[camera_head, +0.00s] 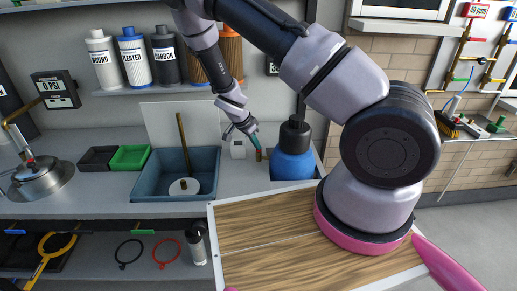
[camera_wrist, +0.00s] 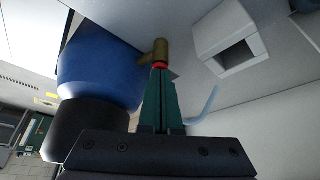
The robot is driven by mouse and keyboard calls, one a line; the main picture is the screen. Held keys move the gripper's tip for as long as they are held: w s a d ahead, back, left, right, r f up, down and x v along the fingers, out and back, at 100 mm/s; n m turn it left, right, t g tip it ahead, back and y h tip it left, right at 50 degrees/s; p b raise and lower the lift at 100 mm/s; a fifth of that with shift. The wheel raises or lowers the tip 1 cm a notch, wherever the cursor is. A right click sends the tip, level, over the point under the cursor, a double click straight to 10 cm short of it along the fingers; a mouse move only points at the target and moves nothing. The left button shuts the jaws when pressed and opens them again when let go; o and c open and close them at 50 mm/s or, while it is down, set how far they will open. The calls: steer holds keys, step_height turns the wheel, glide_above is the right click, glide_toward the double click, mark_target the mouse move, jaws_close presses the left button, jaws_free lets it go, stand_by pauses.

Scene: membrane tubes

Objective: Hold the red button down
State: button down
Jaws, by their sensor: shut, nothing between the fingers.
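The red button (camera_wrist: 160,65) shows in the wrist view as a thin red band on the end of a brass fitting (camera_wrist: 161,49). My gripper (camera_wrist: 159,72) is shut and empty, with its teal fingertips right at the red button. They look to be touching it, and they hide most of its face. I cannot tell how far the button is pressed. In the head view, my gripper (camera_head: 254,141) reaches down to the small brass fitting (camera_head: 259,156) on the counter, left of the blue housing.
The blue housing with a black cap (camera_head: 292,160) stands close to the right of my gripper. A white box (camera_head: 238,149) is close on the left. A blue-grey basin (camera_head: 148,180) and a green tray (camera_head: 130,157) lie further left. Filter cartridges stand on the shelf above.

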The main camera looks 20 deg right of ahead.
steer(key=shift+s+d+f, duration=0.1)
steer(key=shift+s, duration=0.1)
steer(key=w+v, duration=0.1)
steer(key=v, duration=0.5)
steer(key=shift+s+a+r, duration=0.25)
steer(key=shift+s+r, duration=0.15)
stand_by(0.4)
